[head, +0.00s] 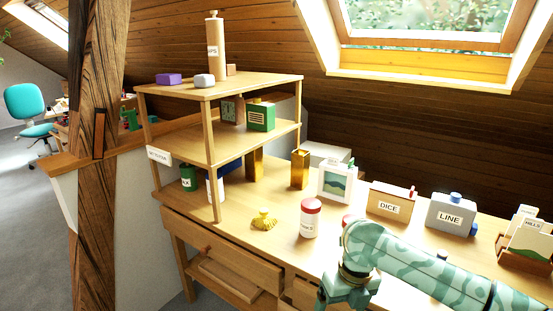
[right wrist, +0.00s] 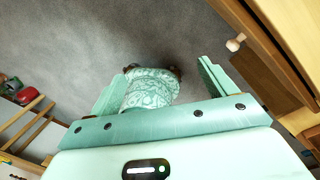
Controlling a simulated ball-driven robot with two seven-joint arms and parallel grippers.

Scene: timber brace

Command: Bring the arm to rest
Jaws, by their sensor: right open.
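My right arm (head: 420,265) crosses the lower right of the head view, in front of the desk, and bends downward near the lower edge. Its gripper is outside the head view. In the right wrist view my right gripper (right wrist: 164,68) is open, its two fingers wide apart over the grey floor. No object is held between them; the patterned teal part showing there seems to be my own body. My left gripper is in neither view.
The wooden desk (head: 280,235) holds a shelf unit (head: 215,150), a red-lidded jar (head: 310,218), a DICE box (head: 390,202) and a LINE box (head: 450,214). In the right wrist view, wooden furniture with a round knob (right wrist: 235,43) stands close on the right; grey floor (right wrist: 60,45) lies left.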

